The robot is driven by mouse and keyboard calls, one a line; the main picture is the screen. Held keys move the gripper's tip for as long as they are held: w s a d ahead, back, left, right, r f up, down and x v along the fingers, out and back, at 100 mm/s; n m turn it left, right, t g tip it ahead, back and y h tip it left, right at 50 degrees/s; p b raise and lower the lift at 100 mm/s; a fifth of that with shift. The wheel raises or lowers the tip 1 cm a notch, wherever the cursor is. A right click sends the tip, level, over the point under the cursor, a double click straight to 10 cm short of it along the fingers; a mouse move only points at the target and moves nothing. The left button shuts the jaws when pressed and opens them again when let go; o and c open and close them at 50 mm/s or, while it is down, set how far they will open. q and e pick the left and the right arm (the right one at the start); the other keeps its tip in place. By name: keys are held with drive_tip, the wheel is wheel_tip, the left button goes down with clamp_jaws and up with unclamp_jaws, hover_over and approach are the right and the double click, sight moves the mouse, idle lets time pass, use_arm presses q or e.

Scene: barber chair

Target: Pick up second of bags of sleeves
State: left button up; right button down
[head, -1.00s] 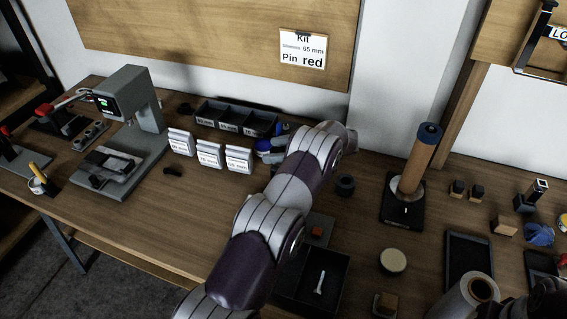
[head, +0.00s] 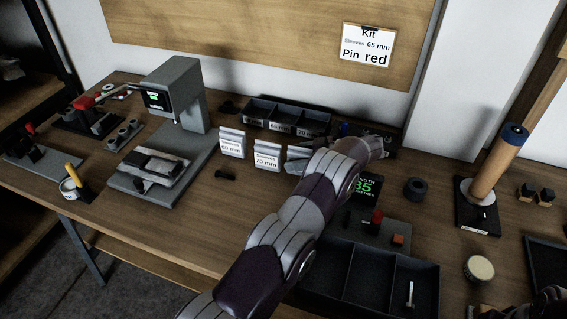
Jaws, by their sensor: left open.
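Three white bags of sleeves stand in a row on the table. The left bag (head: 232,142) and the middle bag (head: 267,156), whose label seems to read 70 mm, show clearly. The right bag (head: 297,158) is partly hidden by my left arm. My left gripper (head: 384,146) is beyond and right of the bags, near the wall. It is open, and its fingers are hard to make out. I see nothing held in it. A dark part of my right arm shows at the lower right edge; its jaws cannot be made out.
A divided dark bin (head: 287,119) stands behind the bags. A grey press (head: 170,120) is at left. A dark tray (head: 365,275) with a pin-like part is in front of my arm, near a green-lit display (head: 364,189). A brown post (head: 496,165) stands at right. A sign (head: 366,45) reads Sleeves 65 mm, Pin red.

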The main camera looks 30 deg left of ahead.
use_arm(q)
drive_tip(key=shift+w+d+r, duration=0.15)
drive_tip(key=shift+w+d, duration=0.1)
drive_tip(key=shift+d, duration=0.5)
drive_tip(key=c, duration=0.4)
drive_tip(key=shift+s+a, duration=0.1)
drive_tip(key=shift+a, duration=0.1)
drive_tip(key=c, duration=0.7)
